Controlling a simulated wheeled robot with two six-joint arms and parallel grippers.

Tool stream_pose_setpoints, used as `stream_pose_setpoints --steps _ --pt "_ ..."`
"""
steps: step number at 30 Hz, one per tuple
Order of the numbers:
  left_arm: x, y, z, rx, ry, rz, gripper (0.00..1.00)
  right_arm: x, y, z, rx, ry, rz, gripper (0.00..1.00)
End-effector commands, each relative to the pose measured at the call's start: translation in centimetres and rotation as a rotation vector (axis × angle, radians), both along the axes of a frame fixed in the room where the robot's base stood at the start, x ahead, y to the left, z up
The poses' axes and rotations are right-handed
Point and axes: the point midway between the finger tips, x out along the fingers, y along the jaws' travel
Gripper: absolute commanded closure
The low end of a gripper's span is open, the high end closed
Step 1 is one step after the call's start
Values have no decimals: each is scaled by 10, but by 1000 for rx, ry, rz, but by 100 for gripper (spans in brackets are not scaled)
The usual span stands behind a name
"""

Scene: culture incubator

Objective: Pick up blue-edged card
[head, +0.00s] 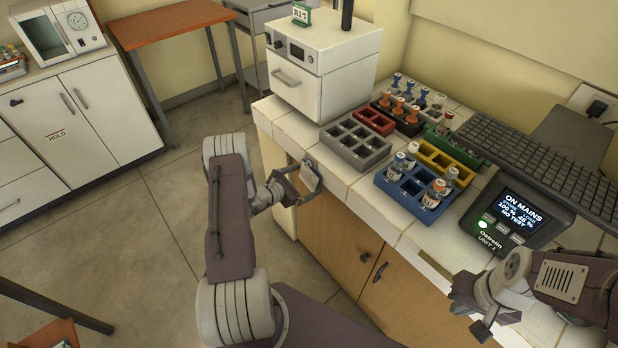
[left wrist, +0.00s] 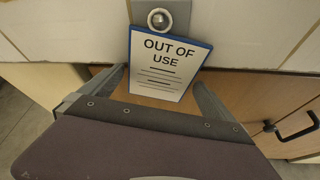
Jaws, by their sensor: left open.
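The blue-edged card (left wrist: 168,65) is white with "OUT OF USE" printed on it. It hangs slightly tilted below a metal plate with a round knob (left wrist: 159,18) on the counter's front edge. In the head view the card (head: 309,177) is small, with my left gripper (head: 308,190) around it. My left gripper (left wrist: 160,84) is open, with one finger on each side of the card and a gap visible beside it. My right gripper (head: 474,308) is over the counter at the lower right, away from the card; its jaw opening is unclear.
The tiled counter (head: 335,185) has wooden cabinet doors below. On it stand a white box-shaped device (head: 318,65), a grey rack (head: 355,145), a blue rack (head: 405,205) with vials, a display unit (head: 510,220) and a keyboard (head: 550,165). Open floor lies left.

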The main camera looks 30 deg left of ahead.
Motion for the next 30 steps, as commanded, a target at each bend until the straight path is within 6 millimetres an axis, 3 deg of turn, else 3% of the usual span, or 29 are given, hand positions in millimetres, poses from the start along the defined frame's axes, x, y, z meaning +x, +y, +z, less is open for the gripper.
stream_pose_setpoints --steps 2,6,8,18,20,26,30 --pt "0 0 0 0 0 0 0 0 0 0 0 0 0 100" --pt "0 0 0 0 0 0 39 0 0 0 0 0 0 100" --pt "0 0 0 0 0 0 51 0 0 0 0 0 0 100" --pt "0 1 7 2 -2 0 52 0 0 -2 0 0 0 100" --pt "-9 4 6 0 1 4 52 0 0 -2 0 0 0 100" --pt "-55 19 6 -1 3 9 52 0 0 -3 0 0 0 100" --pt "-101 34 6 -2 0 11 52 0 0 -5 0 0 0 100"
